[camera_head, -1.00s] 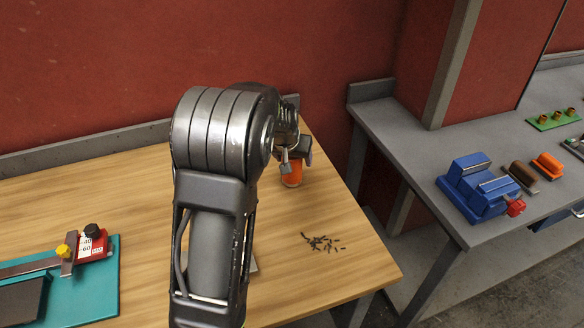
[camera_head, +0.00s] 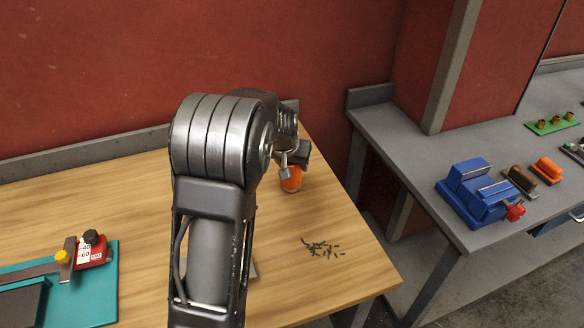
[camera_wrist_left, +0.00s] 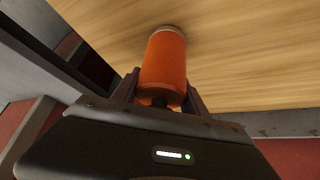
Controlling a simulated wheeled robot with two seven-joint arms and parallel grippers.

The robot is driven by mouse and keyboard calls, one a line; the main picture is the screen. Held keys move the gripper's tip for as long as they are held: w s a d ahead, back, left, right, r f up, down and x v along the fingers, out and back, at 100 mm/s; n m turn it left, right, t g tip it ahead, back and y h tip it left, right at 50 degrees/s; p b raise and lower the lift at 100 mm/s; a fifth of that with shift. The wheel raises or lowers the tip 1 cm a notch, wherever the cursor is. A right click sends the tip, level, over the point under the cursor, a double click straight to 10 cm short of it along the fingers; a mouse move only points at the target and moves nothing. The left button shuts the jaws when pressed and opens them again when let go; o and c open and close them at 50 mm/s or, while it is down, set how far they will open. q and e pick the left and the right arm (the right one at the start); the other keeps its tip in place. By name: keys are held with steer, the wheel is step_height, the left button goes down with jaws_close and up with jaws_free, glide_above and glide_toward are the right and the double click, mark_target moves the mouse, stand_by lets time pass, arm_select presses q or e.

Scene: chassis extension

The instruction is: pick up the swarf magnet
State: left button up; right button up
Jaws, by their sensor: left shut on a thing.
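The swarf magnet is an orange cylinder (camera_head: 291,181) near the back right corner of the wooden table, partly hidden by my left gripper. It also shows in the left wrist view as an orange cylinder (camera_wrist_left: 165,66) with a grey rim at its far end. My left gripper (camera_head: 288,164) is shut on it, with one finger on each side. I cannot tell whether the magnet touches the table. My right gripper is in neither view.
A pile of dark swarf (camera_head: 322,249) lies on the wooden table (camera_head: 345,275) near its right edge. A teal mat (camera_head: 98,290) with a red-ended measuring tool (camera_head: 92,252) is at left. A grey bench (camera_head: 400,140) with a blue vise (camera_head: 474,190) stands at right, across a gap.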

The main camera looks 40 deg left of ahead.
arm_select(q)
step_height(320, 180, up, 10)
stand_by(0.4)
steer(key=shift+a+f, duration=0.1)
stand_by(0.5)
